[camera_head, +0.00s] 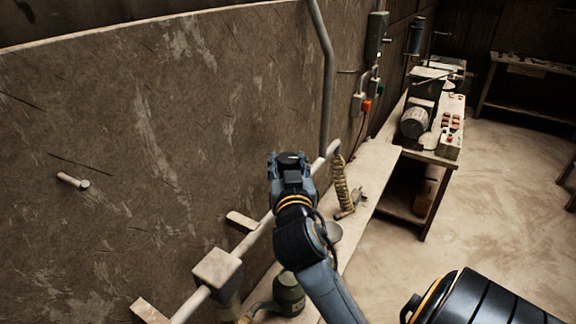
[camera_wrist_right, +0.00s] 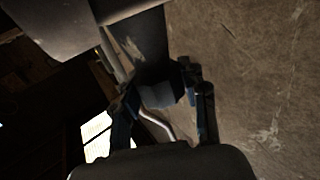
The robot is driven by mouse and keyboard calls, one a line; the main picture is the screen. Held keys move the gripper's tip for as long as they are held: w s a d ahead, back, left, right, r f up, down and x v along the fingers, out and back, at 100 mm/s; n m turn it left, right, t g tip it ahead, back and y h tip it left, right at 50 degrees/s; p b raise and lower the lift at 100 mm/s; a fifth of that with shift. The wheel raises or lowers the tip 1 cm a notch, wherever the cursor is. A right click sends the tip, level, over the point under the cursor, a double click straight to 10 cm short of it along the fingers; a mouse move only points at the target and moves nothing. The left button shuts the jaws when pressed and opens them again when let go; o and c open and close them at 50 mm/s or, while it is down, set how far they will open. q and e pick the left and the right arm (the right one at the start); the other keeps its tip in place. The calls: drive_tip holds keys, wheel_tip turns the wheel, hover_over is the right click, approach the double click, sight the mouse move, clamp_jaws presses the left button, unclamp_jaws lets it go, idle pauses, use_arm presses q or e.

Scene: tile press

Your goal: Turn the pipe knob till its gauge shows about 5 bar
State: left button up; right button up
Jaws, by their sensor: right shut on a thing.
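My right gripper (camera_head: 290,170) is at the pale pipe (camera_head: 255,233) along the wall, near the pipe's bend. In the right wrist view, its two fingers (camera_wrist_right: 160,92) stand on either side of a grey block-like part (camera_wrist_right: 157,95), which I take to be the knob. The gripper is shut on it. In the head view the knob is hidden by the gripper, or too dark to tell from it. I cannot make out a gauge dial or its reading in either view. My left gripper is not in view.
A square pale box (camera_head: 217,267) sits on the pipe at lower left. A coiled hose (camera_head: 341,180) hangs beside the bend, above a narrow bench (camera_head: 374,165). A dark green container (camera_head: 289,294) stands below. A workbench with a machine (camera_head: 416,118) is farther back; the floor (camera_head: 470,205) at right is clear.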

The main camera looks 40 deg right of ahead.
sight(288, 157)
drive_tip(key=shift+r+m+g+h, duration=0.1)
drive_tip(key=shift+m+g+h, duration=0.3)
drive_tip(key=o, duration=1.2)
drive_tip(key=shift+d, duration=0.1)
drive_tip(key=shift+c, duration=0.2)
wheel_tip(288, 157, up, 10)
drive_tip(key=shift+f, duration=0.1)
drive_tip(key=shift+w, duration=0.1)
